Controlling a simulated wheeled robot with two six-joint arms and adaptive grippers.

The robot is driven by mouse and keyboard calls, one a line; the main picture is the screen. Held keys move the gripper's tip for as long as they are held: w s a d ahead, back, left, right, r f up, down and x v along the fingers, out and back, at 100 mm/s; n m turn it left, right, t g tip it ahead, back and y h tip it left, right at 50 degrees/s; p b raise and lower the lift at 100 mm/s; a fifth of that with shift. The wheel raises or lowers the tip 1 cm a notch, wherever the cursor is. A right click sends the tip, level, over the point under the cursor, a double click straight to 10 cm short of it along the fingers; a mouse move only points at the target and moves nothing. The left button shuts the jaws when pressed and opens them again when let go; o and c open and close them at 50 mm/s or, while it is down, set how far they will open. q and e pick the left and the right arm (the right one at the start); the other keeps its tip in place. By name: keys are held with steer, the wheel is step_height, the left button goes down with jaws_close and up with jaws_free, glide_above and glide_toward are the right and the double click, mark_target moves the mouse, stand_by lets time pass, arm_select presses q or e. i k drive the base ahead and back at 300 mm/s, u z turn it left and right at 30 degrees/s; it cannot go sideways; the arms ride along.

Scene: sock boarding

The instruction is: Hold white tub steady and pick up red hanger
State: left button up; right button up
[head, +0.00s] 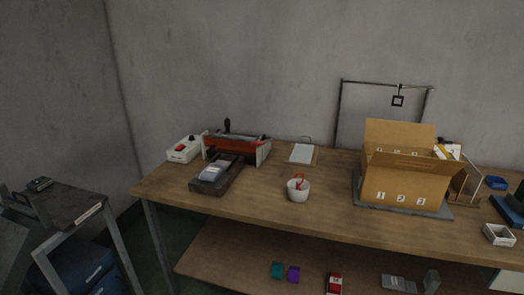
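The white tub (298,191) stands upright on the wooden table, near the middle of its front edge. A red hanger (299,181) shows inside it and sticks up a little above the rim. Its lower part is hidden by the tub's wall. Neither of my grippers is in the head view, and nothing touches the tub.
On the wooden table (255,209), a dark tray with pale items and a red-fronted machine (230,146) stand left of the tub. A clipboard (303,153) lies behind it. An open cardboard box (402,185) stands to the right. The tabletop around the tub is clear.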

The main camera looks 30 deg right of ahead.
mark_target(298, 186)
steer(key=z, duration=0.55)
steer(key=i, duration=0.85)
steer(key=z, duration=0.8)
